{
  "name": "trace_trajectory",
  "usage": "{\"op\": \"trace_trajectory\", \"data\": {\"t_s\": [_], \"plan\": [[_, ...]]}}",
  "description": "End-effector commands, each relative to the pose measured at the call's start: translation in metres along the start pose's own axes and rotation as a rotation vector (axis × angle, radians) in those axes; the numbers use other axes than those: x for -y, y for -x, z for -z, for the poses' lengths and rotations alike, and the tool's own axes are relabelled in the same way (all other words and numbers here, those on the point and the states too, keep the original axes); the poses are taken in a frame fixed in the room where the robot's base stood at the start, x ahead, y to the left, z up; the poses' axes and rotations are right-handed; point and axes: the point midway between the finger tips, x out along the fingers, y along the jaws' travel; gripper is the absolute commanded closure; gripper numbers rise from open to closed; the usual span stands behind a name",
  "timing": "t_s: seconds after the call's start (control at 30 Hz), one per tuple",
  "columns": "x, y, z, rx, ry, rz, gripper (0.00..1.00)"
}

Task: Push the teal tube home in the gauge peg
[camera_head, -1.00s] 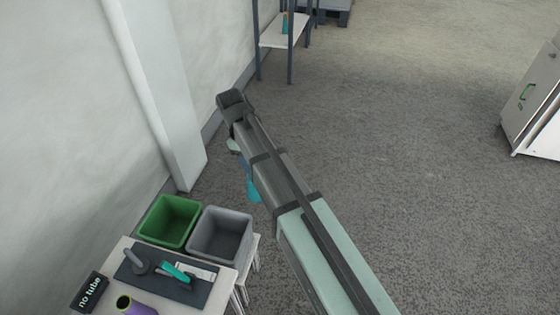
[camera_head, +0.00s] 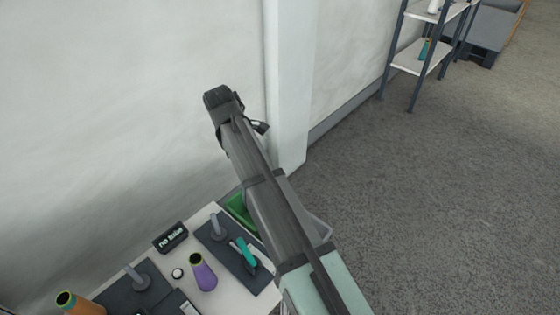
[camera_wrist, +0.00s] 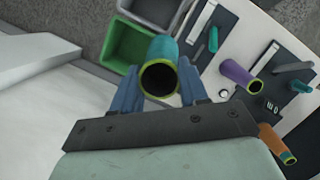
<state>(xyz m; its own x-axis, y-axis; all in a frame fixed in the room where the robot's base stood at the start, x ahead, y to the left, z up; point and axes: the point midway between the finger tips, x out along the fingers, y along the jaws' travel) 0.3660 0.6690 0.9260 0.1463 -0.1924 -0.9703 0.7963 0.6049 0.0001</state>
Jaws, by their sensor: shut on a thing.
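My gripper (camera_wrist: 158,92) shows in the wrist view with its blue fingers shut on the teal tube (camera_wrist: 163,50). The tube's open end, with a yellow-green rim, faces the camera. The tube is in the air, apart from the table. In the head view my arm hides the gripper and tube. Two grey pegs stand there on dark boards: one peg (camera_head: 217,229) beside a teal lever and a small "no tube" display (camera_head: 170,237), the other peg (camera_head: 138,279) nearer the front left. I cannot tell for certain which is the gauge peg. Both look empty.
A purple tube (camera_head: 203,273) and an orange tube (camera_head: 80,303) stand on the white table (camera_head: 222,297). A green bin (camera_wrist: 128,48) and a grey bin (camera_wrist: 158,10) adjoin it. A wall stands behind; a shelf (camera_head: 420,62) is far off.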

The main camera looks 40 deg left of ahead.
Motion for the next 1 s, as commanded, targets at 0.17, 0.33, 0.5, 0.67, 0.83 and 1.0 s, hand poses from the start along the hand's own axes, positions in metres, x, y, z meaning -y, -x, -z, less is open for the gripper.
{"op": "trace_trajectory", "data": {"t_s": [0.17,0.33,0.5,0.67,0.83,1.0], "plan": [[0.018,0.025,0.055,0.001,0.148,-0.037,0.81],[0.035,0.043,0.093,0.003,0.256,-0.064,0.81],[0.047,0.054,0.114,0.005,0.319,-0.08,0.81],[0.051,0.055,0.121,0.006,0.34,-0.085,0.81],[0.051,0.045,0.123,0.007,0.342,-0.083,0.81],[0.051,0.03,0.127,0.006,0.341,-0.084,0.81]]}}
